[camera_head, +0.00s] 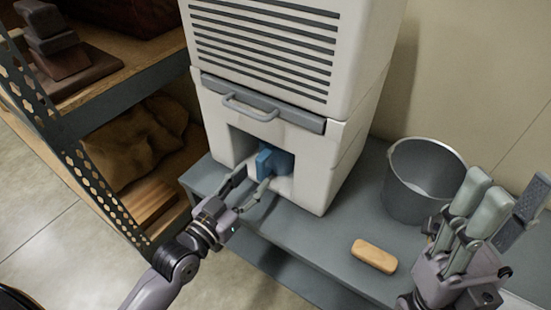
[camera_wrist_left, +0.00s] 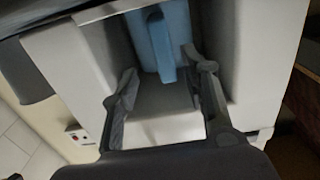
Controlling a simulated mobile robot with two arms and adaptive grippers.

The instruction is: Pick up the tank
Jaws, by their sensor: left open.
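The tank seems to be the blue part (camera_head: 272,162) inside the recess of a white, louvred appliance (camera_head: 318,165); it shows only in part. In the left wrist view the blue part (camera_wrist_left: 160,45) stands in the recess, ahead of the fingers and between their lines. My left gripper (camera_head: 248,184) is open and empty at the recess mouth, its fingertips short of the blue part. The left fingers (camera_wrist_left: 163,82) also show in the wrist view, with a gap between them. My right gripper (camera_head: 482,200) points upward at the lower right; whether its fingers are parted is unclear.
The appliance stands on a grey bench (camera_head: 330,245). A grey bucket (camera_head: 415,185) and a tan block (camera_head: 374,255) are on the bench to its right. A shelf rack (camera_head: 110,110) with brown items stands at the left. A dark, slim object (camera_head: 522,205) shows beside my right gripper.

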